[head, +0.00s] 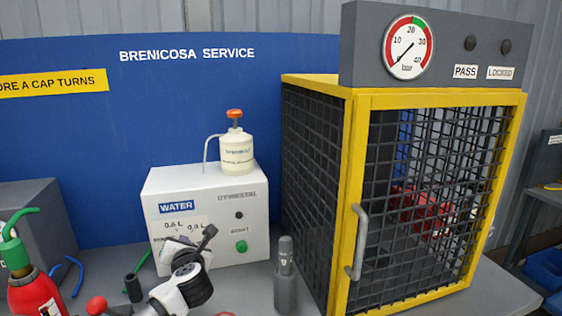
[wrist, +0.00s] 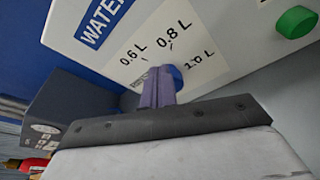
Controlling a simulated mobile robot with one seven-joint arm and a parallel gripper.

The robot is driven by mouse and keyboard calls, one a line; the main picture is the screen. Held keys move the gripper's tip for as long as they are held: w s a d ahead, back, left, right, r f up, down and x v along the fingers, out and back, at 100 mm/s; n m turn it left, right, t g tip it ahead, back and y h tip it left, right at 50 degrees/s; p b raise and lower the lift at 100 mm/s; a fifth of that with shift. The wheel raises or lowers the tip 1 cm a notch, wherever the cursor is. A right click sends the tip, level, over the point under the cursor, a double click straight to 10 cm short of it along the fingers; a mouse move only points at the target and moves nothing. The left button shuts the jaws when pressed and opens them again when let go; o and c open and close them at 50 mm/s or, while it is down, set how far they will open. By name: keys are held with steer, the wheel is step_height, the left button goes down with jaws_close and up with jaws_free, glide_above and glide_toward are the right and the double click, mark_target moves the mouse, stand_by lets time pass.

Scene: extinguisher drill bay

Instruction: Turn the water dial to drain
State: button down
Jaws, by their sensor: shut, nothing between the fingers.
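The white water box (head: 230,185) stands on the bench with a WATER label and a volume scale. In the wrist view its panel (wrist: 215,25) is close and tilted, reading 0.6 L, 0.8 L and 1.0 L around a blue dial (wrist: 178,76). The dial is partly hidden behind my fingers, and its pointer cannot be made out. Small lettering left of the dial is too blurred to read. My gripper (wrist: 158,75) is shut with its fingertips at the dial's left side; whether they touch it I cannot tell. In the head view my arm covers the dial.
A green button (head: 241,246) is on the box's right side, and a white bottle (head: 237,155) with an orange top stands on it. A yellow-framed cage (head: 358,200) is to the right. A grey cylinder (head: 285,290) stands between. A red extinguisher (head: 35,295) is at the left.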

steer(key=shift+r, duration=0.25)
steer(key=s+d, duration=0.2)
steer(key=s, duration=0.3)
steer(key=shift+s, duration=0.35)
